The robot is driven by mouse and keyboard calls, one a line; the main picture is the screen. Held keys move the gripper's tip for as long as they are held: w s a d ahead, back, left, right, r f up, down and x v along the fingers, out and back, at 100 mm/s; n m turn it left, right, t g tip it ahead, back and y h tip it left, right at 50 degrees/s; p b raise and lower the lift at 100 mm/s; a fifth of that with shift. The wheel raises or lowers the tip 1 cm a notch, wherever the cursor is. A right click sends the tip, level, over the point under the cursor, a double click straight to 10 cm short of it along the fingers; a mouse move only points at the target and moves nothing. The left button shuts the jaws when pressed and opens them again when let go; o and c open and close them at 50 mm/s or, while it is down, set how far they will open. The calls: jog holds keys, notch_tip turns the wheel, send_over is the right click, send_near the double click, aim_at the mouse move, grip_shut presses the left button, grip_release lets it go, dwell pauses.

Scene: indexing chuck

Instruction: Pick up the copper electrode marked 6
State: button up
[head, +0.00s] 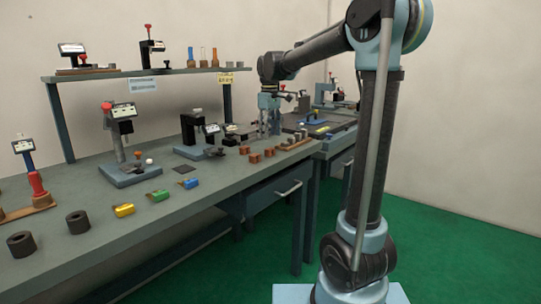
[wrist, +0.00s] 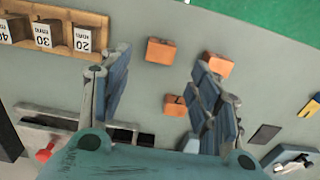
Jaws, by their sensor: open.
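Three small copper blocks lie on the bench in the wrist view: one at the top middle (wrist: 161,50), one to its right (wrist: 217,64), and one lower (wrist: 175,105) between my finger pads. The lower one shows a dark mark that I cannot read for certain; the others show no readable number. In the head view the copper blocks (head: 254,158) sit on the bench in front of my gripper (head: 270,132). In the wrist view my gripper (wrist: 158,80) is open and empty, pointing down above the blocks, its fingers to either side of the lower one.
A machine stand (head: 198,140) is left of my gripper in the head view. Coloured blocks (head: 124,210) and dark rings (head: 78,222) lie nearer, along the bench.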

aim_at(270, 149)
jog(key=shift+s+d+f, duration=0.1)
jog(key=shift+f, duration=3.6)
grip_shut()
jog(key=shift+r, duration=0.15)
